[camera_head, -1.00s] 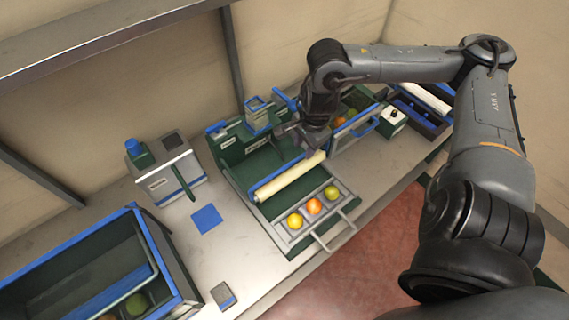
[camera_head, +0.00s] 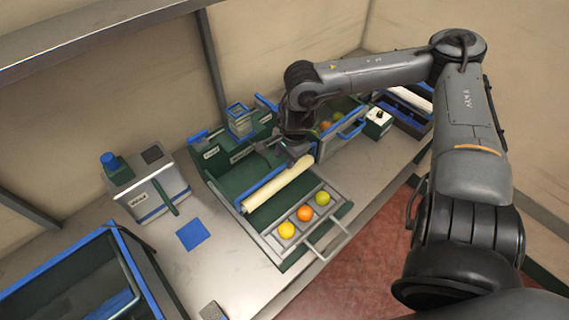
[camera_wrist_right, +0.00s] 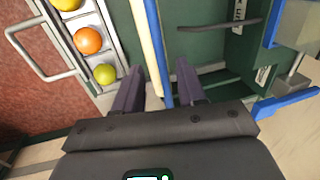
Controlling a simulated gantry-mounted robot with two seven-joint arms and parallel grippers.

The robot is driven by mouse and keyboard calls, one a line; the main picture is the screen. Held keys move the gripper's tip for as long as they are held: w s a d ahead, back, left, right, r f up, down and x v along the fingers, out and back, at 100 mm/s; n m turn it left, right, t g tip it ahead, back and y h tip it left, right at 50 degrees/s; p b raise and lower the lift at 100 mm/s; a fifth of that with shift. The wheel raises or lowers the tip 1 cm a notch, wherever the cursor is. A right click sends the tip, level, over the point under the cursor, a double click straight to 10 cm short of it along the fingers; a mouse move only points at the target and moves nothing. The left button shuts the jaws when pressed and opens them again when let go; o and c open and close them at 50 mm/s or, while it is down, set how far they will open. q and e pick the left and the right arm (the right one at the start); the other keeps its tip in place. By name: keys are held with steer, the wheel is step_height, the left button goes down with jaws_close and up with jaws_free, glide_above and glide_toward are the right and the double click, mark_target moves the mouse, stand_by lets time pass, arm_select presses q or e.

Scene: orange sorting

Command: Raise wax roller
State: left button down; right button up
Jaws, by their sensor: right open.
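The wax roller is a long cream cylinder (camera_head: 278,185) with a blue bar (camera_head: 262,181) along its back side. It lies across the green station, behind a tray of fruit. In the right wrist view, the open fingers (camera_wrist_right: 158,88) stand on either side of the line of the cream roller (camera_wrist_right: 147,40) and blue bar (camera_wrist_right: 159,50). I cannot tell whether they touch it. My left gripper is not in view.
A metal-handled tray (camera_head: 270,242) holds yellow, orange and green fruit in front of the roller. A grey machine with a blue knob (camera_head: 150,188) stands left. A blue-rimmed fruit bin (camera_head: 350,127) stands right.

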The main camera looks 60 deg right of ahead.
mark_target(284, 165)
steer(key=shift+w+d+f+b, duration=0.1)
steer(key=shift+w+f+b, duration=0.1)
steer(key=shift+f, duration=0.7)
steer(key=shift+w+f+b, duration=0.15)
steer(key=shift+f+b, duration=0.05)
steer(key=shift+f, duration=0.65)
jaws_close()
